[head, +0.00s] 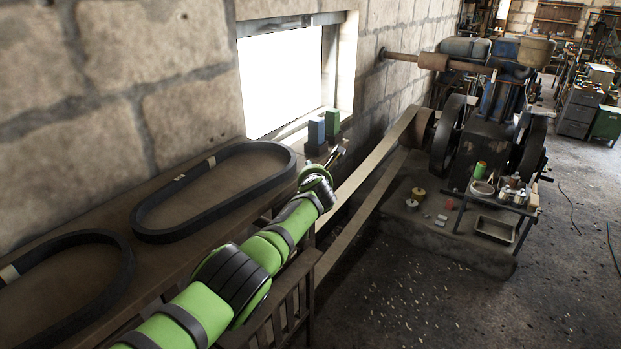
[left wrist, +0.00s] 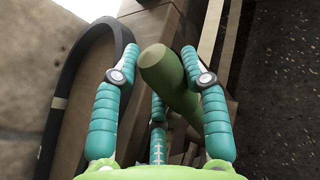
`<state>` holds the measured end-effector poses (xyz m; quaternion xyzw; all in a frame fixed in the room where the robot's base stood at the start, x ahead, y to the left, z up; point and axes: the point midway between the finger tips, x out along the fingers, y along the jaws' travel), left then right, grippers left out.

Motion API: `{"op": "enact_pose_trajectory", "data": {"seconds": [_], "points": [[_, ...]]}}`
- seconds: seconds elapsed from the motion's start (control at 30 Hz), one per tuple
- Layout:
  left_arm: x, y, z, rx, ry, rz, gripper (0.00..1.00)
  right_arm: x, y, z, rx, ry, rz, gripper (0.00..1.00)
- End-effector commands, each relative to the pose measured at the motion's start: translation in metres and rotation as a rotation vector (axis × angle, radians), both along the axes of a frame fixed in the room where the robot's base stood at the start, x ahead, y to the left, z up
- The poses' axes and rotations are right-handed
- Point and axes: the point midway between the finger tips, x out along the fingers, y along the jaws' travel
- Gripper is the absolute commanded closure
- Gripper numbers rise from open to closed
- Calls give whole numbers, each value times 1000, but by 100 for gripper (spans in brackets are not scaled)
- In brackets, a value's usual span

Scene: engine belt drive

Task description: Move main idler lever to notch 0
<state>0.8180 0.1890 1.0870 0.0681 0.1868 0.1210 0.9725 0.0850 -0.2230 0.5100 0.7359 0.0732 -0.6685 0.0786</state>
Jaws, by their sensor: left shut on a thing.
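An olive-green lever grip (left wrist: 168,75) with a rounded end stands between the teal fingers of my left gripper (left wrist: 160,62) in the left wrist view. I take it as the main idler lever. The gripper is shut on it, with a finger on either side and a third finger behind. In the head view my left gripper (head: 338,155) is at the end of the green arm, beside the flat drive belt (head: 372,162). The lever cannot be made out there, and its notches are hidden in both views. My right gripper is not in view.
A dark belt loop (head: 145,222) lies on the wooden bench along the wall, with another loop (head: 115,270) nearer. A blue block (head: 316,130) and a green block (head: 332,122) stand by the window. The engine (head: 485,140) is at right; open floor lies in front.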

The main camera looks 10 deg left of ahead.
Motion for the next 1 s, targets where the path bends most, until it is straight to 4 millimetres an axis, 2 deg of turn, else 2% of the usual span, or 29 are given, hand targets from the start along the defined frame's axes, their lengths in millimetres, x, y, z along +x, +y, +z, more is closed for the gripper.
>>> {"op": "enact_pose_trajectory", "data": {"seconds": [0.3, 0.33, 0.37, 1.0], "points": [[0, -2, 1, -10, 0, 0, 100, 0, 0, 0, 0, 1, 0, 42], [0, -2, 1, -10, 0, 0, 44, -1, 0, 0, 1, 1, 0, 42], [0, -2, 1, -10, -1, 0, 32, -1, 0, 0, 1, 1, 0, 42], [-6, -4, 3, -2, -3, 2, 31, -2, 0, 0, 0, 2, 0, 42]]}}
